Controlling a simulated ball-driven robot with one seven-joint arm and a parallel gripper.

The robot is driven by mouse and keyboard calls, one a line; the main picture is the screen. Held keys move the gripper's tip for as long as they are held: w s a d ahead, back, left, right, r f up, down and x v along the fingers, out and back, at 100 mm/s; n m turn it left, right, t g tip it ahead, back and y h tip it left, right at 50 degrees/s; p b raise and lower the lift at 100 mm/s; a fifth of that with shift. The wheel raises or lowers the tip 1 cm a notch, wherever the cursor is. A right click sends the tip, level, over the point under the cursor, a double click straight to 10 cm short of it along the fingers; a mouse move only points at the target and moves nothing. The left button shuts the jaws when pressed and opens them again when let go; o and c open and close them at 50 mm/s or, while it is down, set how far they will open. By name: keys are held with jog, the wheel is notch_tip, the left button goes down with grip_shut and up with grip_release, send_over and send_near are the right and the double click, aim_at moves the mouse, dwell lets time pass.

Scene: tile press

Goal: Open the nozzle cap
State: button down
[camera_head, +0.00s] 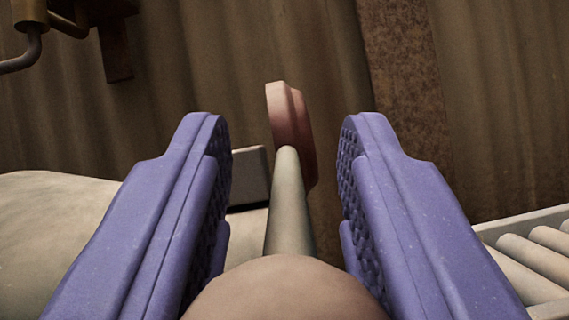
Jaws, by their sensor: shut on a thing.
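My gripper (287,140) has two purple fingers with textured inner pads, one on each side of the view. It is shut on a rounded, pinkish-tan bottle (288,290) low between the fingers; its lower part is out of view. A slim, pale grey-green nozzle (288,205) rises from the bottle and points away from me. A small reddish cap (290,125) shows at the nozzle's far end, between the fingertips. Neither fingertip touches the cap. I cannot tell whether the cap is open or closed.
A brown corrugated wall (270,45) with a rusty upright strip (405,90) stands behind. A pale rounded sack-like form (60,225) lies at left, and a roller rack (535,255) at right. A metal fitting (32,35) hangs at upper left.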

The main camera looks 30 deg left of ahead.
jog(key=c, duration=1.1)
grip_release()
jog(key=shift+a+f, duration=0.1)
jog(key=shift+f, duration=0.15)
jog(key=shift+o, duration=1.4)
jog(key=shift+w+a, duration=0.1)
jog(key=shift+w, duration=0.1)
jog(key=shift+s+d+f, duration=0.15)
jog(key=shift+s+d, duration=0.05)
jog(key=shift+s, duration=0.05)
jog(key=p+v, duration=0.2)
jog(key=v, duration=0.5)
jog(key=shift+s, duration=0.15)
jog(key=shift+f, duration=0.1)
